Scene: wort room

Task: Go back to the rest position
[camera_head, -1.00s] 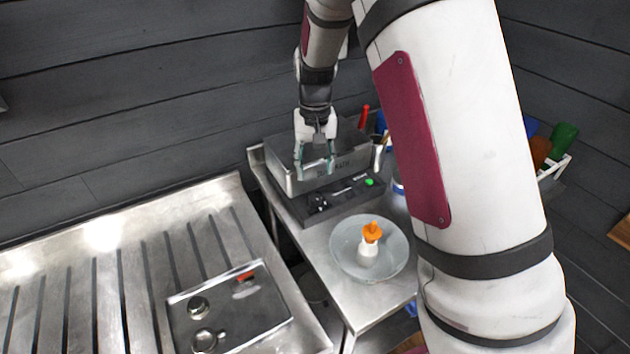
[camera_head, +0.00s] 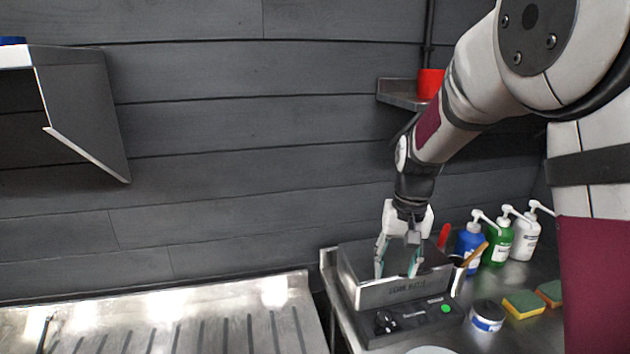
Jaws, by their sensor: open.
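My gripper (camera_head: 399,268) points down, fingers apart and empty, in front of or just above a steel water bath (camera_head: 400,291) with a control panel carrying a dark knob and a green button. I cannot tell whether the fingertips touch the bath. My arm reaches in from the upper right and blocks part of the wall and the right side.
Several pump bottles (camera_head: 499,242), sponges (camera_head: 522,304) and a small tub (camera_head: 487,315) stand right of the bath. A red cup (camera_head: 430,83) sits on a wall shelf (camera_head: 398,95) near my arm. A ribbed steel drainboard (camera_head: 190,320) lies left. Another shelf (camera_head: 85,105) juts out upper left.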

